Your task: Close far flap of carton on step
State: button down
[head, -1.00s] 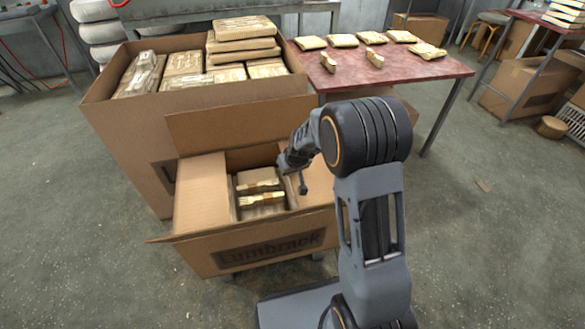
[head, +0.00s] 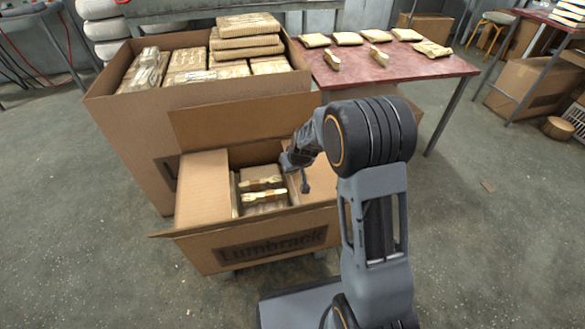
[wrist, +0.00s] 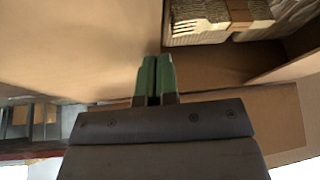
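The carton (head: 272,245) stands low in front of me in the head view, with "Lumbrack" on its near side. Its far flap (head: 245,121) stands up along the back edge. Bundles of wooden cutlery (head: 262,185) lie inside and show in the wrist view (wrist: 215,18). My gripper (wrist: 155,78) is over the carton's right part, its green fingers together and empty beside a broad cardboard panel (wrist: 75,45).
A large open carton (head: 130,135) full of wrapped packs stands right behind the carton. A red-topped table (head: 400,72) with several packs (head: 347,38) stands behind to the right.

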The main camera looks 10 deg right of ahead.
jog(key=shift+s+d+f+b, duration=0.2)
jog(key=shift+d+f+b, duration=0.3)
jog(key=shift+f, duration=0.15)
jog(key=shift+d+r, duration=0.3)
jog(key=r+p, duration=0.3)
jog(key=r, duration=0.1)
jog(key=shift+w+a+r, duration=0.1)
jog(key=shift+w+a, duration=0.1)
jog(key=shift+a, duration=0.1)
jog(key=s+a+r+p, duration=0.4)
jog(key=a+r+p, duration=0.1)
jog(key=a, duration=0.4)
jog(key=s+d+r+p, duration=0.3)
jog(key=s+r+p, duration=0.3)
jog(key=r+p, duration=0.4)
jog(key=s+d+r+m+h+p, duration=0.1)
jog(key=s+d+r+p, duration=0.3)
jog(key=r, duration=1.6)
jog(key=s+d+r+m+g+p, duration=0.1)
jog(key=s+d+r+p, duration=0.2)
jog(key=s+r+p, duration=0.7)
jog(key=shift+s+d+r+h+p, duration=0.3)
jog(key=shift+r+p, duration=2.25)
jog(key=shift+p, duration=1.15)
jog(key=c, duration=1.8)
grip_release()
jog(key=shift+w, duration=0.1)
